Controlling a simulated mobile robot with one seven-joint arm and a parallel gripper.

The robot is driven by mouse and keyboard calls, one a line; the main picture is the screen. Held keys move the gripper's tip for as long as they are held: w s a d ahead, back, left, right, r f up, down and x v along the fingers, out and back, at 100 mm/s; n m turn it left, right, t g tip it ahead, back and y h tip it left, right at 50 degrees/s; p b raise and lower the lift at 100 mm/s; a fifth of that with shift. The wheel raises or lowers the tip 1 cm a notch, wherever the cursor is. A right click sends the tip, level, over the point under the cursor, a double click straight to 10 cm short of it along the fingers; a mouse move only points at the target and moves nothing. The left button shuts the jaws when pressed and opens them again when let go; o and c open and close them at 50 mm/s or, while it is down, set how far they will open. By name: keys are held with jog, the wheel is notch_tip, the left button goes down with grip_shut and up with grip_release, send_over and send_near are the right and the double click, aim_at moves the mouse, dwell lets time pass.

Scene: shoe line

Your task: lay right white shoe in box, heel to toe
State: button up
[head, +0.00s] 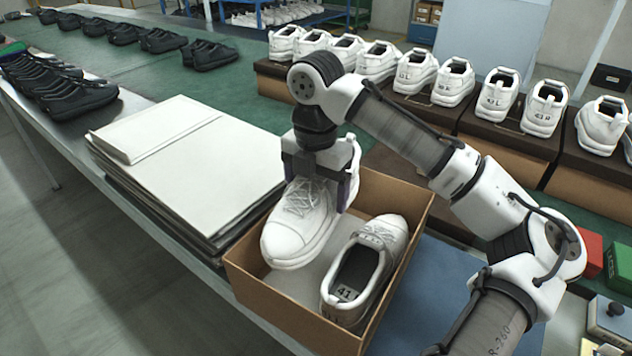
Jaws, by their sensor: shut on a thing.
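My gripper (319,184) points down and is shut on a white lace-up shoe (298,232), near its heel end. The held shoe is over the left half of an open brown cardboard box (292,319), with its toe towards the front of the picture. Whether its sole touches the box floor cannot be told. A second white shoe (386,232) lies in the right half of the box, toe away and heel near the front, with a label reading 41 inside.
A stack of white sheets (185,170) stands close to the box's left. Pairs of white shoes (416,72) stand on brown boxes behind. Black shoes (74,94) are on the left. A blue mat (432,290) lies right of the box.

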jog(key=shift+f+b, duration=1.8)
jog(key=shift+f, duration=2.15)
jog(key=shift+f+b, duration=0.4)
jog(key=shift+f, duration=0.4)
jog(key=o, duration=1.1)
jog(key=shift+c, duration=0.2)
